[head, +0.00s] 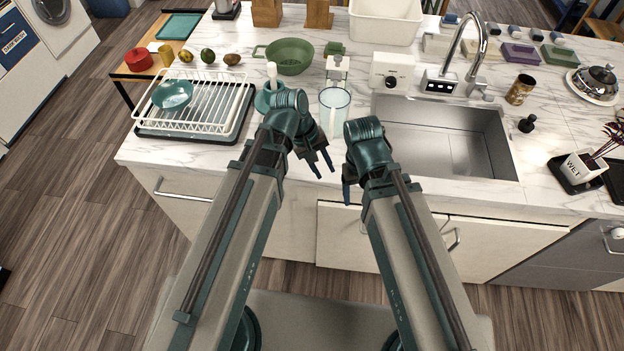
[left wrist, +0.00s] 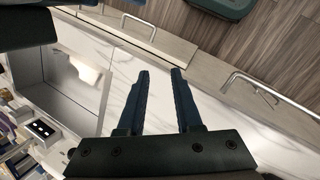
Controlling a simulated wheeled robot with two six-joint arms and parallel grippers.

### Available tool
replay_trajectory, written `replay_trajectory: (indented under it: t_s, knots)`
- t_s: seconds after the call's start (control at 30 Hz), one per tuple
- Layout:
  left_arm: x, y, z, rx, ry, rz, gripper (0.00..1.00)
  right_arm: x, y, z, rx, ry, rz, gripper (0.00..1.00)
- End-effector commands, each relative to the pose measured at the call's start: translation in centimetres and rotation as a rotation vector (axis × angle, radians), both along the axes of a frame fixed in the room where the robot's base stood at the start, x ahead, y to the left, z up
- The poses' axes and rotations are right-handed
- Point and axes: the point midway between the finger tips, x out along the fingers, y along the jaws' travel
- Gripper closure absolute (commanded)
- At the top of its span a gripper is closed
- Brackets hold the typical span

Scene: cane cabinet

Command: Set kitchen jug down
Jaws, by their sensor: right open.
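The kitchen jug, a clear jug with a pale teal tint (head: 335,103), stands upright on the marble counter (head: 300,190), just left of the sink.
The steel sink (head: 490,150) with a tall faucet (head: 465,45) lies to the right. A dish rack (head: 240,100) holding a teal bowl (head: 172,95) stands to the left. A teal pot (head: 268,98) with a white-handled tool stands beside the jug. Cabinet fronts (head: 270,225) are below the edge.

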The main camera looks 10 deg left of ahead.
Motion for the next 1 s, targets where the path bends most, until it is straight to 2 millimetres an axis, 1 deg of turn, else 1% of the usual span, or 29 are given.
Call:
replay_trajectory:
  t_s: [0.03, 0.1, 0.2, 0.3, 0.43, 0.67, 0.73, 0.83, 1.0]
  knots:
    - [-2.2, -0.2, -0.6, 0.089, -0.033, -0.167, 0.66, 0.0, 0.0, 0.0, 0.000, 0.000, 0.000, 0.28]
    - [-3.8, 0.2, -1.1, 0.200, -0.064, -0.371, 0.66, 0.0, 0.0, 0.0, 0.000, 0.000, 0.000, 0.28]
    - [-5.3, 1.0, -1.4, 0.317, -0.085, -0.594, 0.66, 0.0, 0.0, 0.0, 0.000, 0.000, 0.000, 0.28]
    - [-6.0, 1.5, -1.3, 0.387, -0.093, -0.730, 0.66, 0.0, 0.0, 0.0, 0.000, 0.000, 0.000, 0.28]
    - [-6.2, 1.8, -1.2, 0.423, -0.094, -0.800, 0.66, 0.0, 0.0, 0.0, 0.000, 0.000, 0.000, 0.28]
    - [-6.1, 1.8, -1.2, 0.424, -0.094, -0.802, 0.66, 0.0, 0.0, 0.0, 0.000, 0.000, 0.000, 0.28]
    - [-6.1, 1.8, -1.6, 0.424, -0.094, -0.801, 0.66, 0.0, 0.0, -0.3, 0.000, 0.000, 0.000, 0.28]
    - [-6.1, 1.8, -2.8, 0.423, -0.094, -0.800, 0.66, 0.0, 0.0, -1.6, 0.000, 0.000, 0.000, 0.28]
    - [-6.1, 1.8, -5.7, 0.423, -0.094, -0.799, 0.66, 0.0, 0.0, -4.5, 0.000, 0.000, 0.000, 0.28]
